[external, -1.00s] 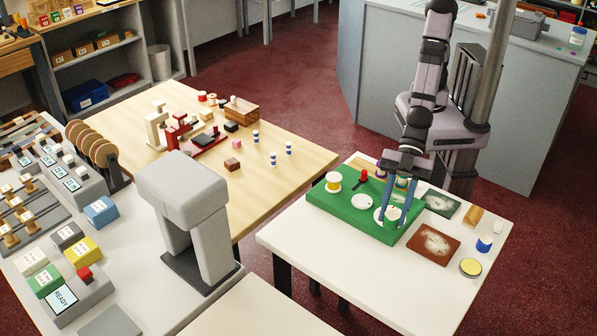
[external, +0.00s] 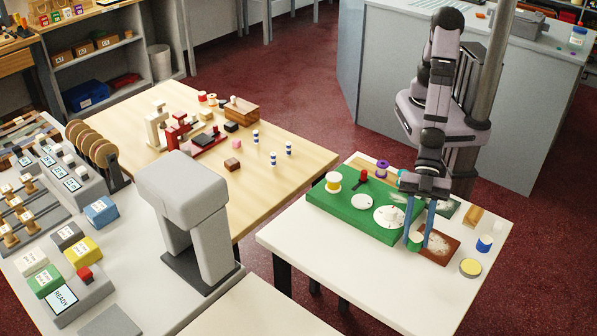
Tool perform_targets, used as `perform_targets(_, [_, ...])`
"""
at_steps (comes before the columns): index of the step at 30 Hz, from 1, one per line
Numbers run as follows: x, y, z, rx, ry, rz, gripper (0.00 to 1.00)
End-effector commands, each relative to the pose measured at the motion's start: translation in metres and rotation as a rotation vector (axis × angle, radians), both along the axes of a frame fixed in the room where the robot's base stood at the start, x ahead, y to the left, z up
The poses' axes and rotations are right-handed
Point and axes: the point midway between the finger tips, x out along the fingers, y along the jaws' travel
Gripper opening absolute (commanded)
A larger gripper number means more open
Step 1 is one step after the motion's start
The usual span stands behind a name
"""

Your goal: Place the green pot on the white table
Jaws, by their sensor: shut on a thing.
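The green pot (external: 416,242), small with a white band, is between the two blue fingers of my gripper (external: 417,243). My gripper is shut on it. The fingers point down, and the pot is near the front right corner of the green board (external: 345,208), close to the left edge of the brown patch. I cannot tell exactly how high it is above the surface. The white table (external: 330,262) carries the board, and its front part is bare.
On the green board stand a yellow-and-white pot (external: 333,182), a red peg (external: 364,175) and white discs (external: 362,202). A brown patch (external: 445,248), a blue-and-white pot (external: 485,243), a yellow pot (external: 470,268) and a wooden block (external: 473,217) are on the right. A purple spool (external: 382,168) stands behind.

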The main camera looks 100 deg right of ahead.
Motion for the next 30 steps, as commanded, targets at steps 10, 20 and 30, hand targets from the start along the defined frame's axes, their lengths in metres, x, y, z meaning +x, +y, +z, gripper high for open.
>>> perform_targets(10, [0.000, 0.000, -0.011, 0.000, 0.000, 0.000, 0.05])
perform_targets(20, [0.000, 0.000, -0.043, 0.001, 0.000, 0.000, 0.05])
perform_targets(30, [0.000, 0.000, -0.046, 0.002, -0.001, 0.000, 0.04])
